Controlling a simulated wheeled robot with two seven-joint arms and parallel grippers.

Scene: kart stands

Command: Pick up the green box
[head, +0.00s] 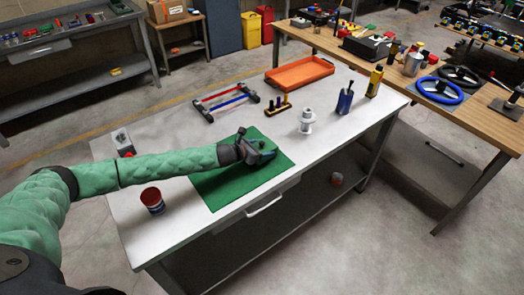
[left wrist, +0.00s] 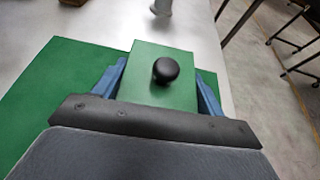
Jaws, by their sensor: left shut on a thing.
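My left gripper (head: 262,156) is over the green mat (head: 217,187) on the white table. In the left wrist view its two blue fingers (left wrist: 160,85) are on both sides of the green box (left wrist: 148,62), shut on it. The box has a black round knob (left wrist: 165,70) on its top face. In the head view the gripper mostly hides the box. I cannot tell whether the box touches the mat. My right gripper is not in view.
A rack with red and blue bars (head: 226,101) lies behind the mat.

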